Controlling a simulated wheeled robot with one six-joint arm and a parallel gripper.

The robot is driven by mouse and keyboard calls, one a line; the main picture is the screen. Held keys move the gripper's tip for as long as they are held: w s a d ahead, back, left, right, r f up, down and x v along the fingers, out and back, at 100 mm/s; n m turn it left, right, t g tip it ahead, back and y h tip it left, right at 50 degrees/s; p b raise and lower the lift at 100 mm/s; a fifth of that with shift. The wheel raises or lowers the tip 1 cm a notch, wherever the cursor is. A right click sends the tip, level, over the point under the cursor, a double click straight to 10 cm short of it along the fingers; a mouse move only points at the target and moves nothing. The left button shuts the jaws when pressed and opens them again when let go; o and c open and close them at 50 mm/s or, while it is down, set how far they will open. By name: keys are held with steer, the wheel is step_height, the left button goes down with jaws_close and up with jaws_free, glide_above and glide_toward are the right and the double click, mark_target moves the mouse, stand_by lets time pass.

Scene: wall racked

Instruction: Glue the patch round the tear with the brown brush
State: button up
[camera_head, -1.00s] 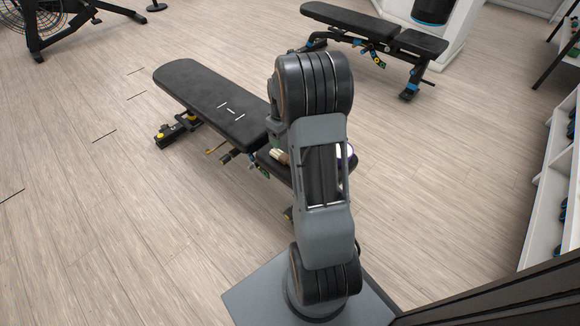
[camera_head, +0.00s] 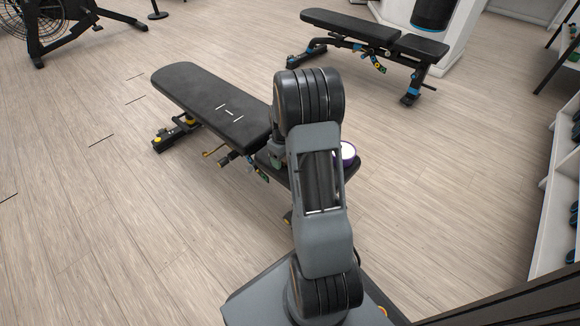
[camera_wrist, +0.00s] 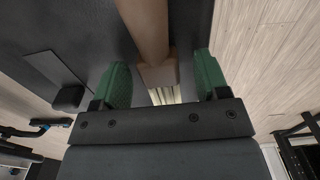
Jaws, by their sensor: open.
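The brown brush (camera_wrist: 147,25) shows in the wrist view, its handle running in from the top edge and its pale bristles (camera_wrist: 165,96) pointing toward my wrist. My gripper (camera_wrist: 164,85) is open, with one green finger on each side of the brush and gaps between. In the head view my arm hides the brush and most of my gripper. A black bench (camera_head: 205,100) bears short white marks (camera_head: 230,113) on its long pad; I cannot tell whether they are the tear or the patch's edge. A white-topped purple pot (camera_head: 347,151) stands on the bench's near end.
A flat dark grey piece (camera_wrist: 52,66) shows on the left of the wrist view; I cannot tell what it is. A second bench (camera_head: 350,25) stands at the back. A white rack (camera_head: 555,205) lines the right side. The floor (camera_head: 110,210) to the left is clear.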

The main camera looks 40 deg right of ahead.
steer(key=c, duration=1)
steer(key=shift+r, duration=0.1)
steer(key=shift+r+p, duration=0.5)
step_height(320, 180, up, 3)
steer(key=shift+f+p, duration=0.15)
steer(key=shift+p, duration=0.8)
steer(key=shift+s+a+r+p, duration=1)
steer(key=shift+a+r, duration=0.55)
steer(key=shift+a, duration=0.55)
steer(key=shift+s+a+r+p, duration=0.75)
steer(key=shift+s+a+r, duration=0.6)
steer(key=shift+a, duration=0.75)
steer(key=shift+s+a+r+p, duration=0.9)
steer(key=shift+a+r, duration=0.8)
steer(key=shift+a, duration=0.4)
